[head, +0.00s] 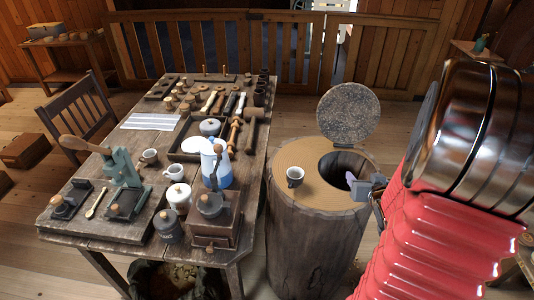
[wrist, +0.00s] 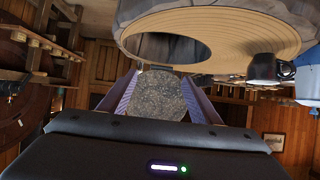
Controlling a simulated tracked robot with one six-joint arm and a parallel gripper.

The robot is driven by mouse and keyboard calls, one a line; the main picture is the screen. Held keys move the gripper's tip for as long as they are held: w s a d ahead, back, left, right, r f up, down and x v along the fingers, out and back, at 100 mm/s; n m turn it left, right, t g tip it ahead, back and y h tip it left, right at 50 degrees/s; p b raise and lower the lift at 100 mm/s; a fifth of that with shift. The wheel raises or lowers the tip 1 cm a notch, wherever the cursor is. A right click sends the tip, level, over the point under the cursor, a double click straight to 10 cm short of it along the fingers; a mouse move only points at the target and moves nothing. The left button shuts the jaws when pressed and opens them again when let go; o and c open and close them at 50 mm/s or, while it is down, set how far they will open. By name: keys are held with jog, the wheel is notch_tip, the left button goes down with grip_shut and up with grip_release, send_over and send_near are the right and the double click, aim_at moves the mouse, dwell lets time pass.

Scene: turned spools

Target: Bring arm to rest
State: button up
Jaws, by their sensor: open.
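My gripper (head: 364,187) shows in the head view at the right side of a round wooden stump (head: 310,240), close to the dark hole in its top. My red and chrome arm fills the right of that view and hides part of the gripper. In the wrist view the two fingers of my gripper (wrist: 161,98) are apart with nothing held between them. That view is upside down, with the stump's top (wrist: 220,30) and its hole at the upper edge. I cannot tell whether the gripper touches the stump.
A cup (head: 295,177) stands on the stump's top. A grey speckled round lid (head: 348,112) stands raised behind the hole. A cluttered wooden table (head: 100,235) with a jug (head: 216,165) and grinder (head: 214,220) is left of the stump. Open floor lies behind the stump.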

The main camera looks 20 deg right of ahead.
jog(key=w+a+r+n+g+y, duration=0.1)
jog(key=a+r, duration=0.4)
jog(key=a, duration=0.4)
jog(key=a+r+n+g+y, duration=0.1)
jog(key=a+r+g, duration=0.1)
jog(key=a+r, duration=0.5)
jog(key=s+a+n+y, duration=0.1)
jog(key=s+a, duration=0.2)
jog(key=a, duration=0.4)
jog(key=s+a+r+n+g+y, duration=0.1)
jog(key=s+a, duration=0.3)
jog(key=a, duration=0.2)
jog(key=s+a+n+g+y, duration=0.1)
jog(key=s+a+y, duration=0.1)
jog(key=s+a, duration=0.2)
jog(key=a, duration=0.3)
jog(key=shift+s+a+r+n, duration=0.25)
jog(key=shift+a+r+n, duration=0.1)
jog(key=shift+r+n, duration=0.05)
